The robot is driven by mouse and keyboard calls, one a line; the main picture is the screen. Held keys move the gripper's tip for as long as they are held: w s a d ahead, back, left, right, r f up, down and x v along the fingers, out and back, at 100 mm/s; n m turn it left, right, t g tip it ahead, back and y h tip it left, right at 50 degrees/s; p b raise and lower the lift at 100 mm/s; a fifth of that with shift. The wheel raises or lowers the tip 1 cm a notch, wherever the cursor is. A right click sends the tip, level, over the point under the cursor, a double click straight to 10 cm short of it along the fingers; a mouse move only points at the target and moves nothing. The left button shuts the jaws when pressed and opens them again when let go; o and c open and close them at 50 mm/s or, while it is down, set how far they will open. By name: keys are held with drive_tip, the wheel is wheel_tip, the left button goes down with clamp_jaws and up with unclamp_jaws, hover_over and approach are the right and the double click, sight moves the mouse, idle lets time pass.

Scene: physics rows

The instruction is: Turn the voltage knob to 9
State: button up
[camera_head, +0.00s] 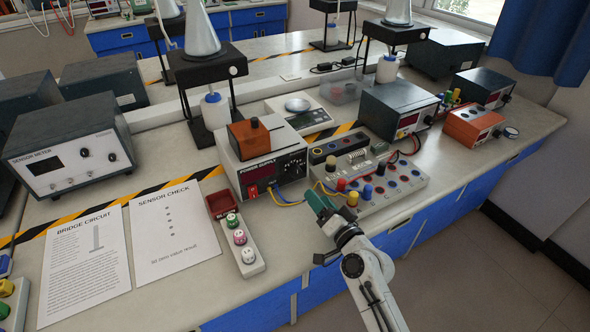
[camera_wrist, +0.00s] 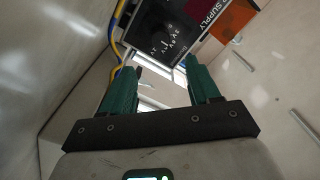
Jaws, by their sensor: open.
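The power supply (camera_head: 229,160) is a pale box with a dark front panel, a red switch and an orange block on top. In the wrist view its dark panel (camera_wrist: 150,25) shows upside down near the top, beyond my fingertips. White voltage marks (camera_wrist: 172,38) ring a dark dial area there; the knob itself is too dark to tell its setting. My gripper (camera_head: 320,203) has green fingers and is in front of the panel's lower right. In the wrist view the gripper (camera_wrist: 160,70) is open and empty, its fingers apart from the panel.
Yellow and blue leads (camera_head: 288,203) run from the supply beside my gripper to a terminal board (camera_head: 385,185) at the right. Paper sheets (camera_head: 170,230) lie further left.

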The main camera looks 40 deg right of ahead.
sight(298, 173)
drive_tip(key=p+x, duration=0.2)
drive_tip(key=x, duration=0.8)
drive_tip(key=shift+w, duration=0.35)
drive_tip(key=c, duration=1)
drive_tip(key=shift+c, duration=0.2)
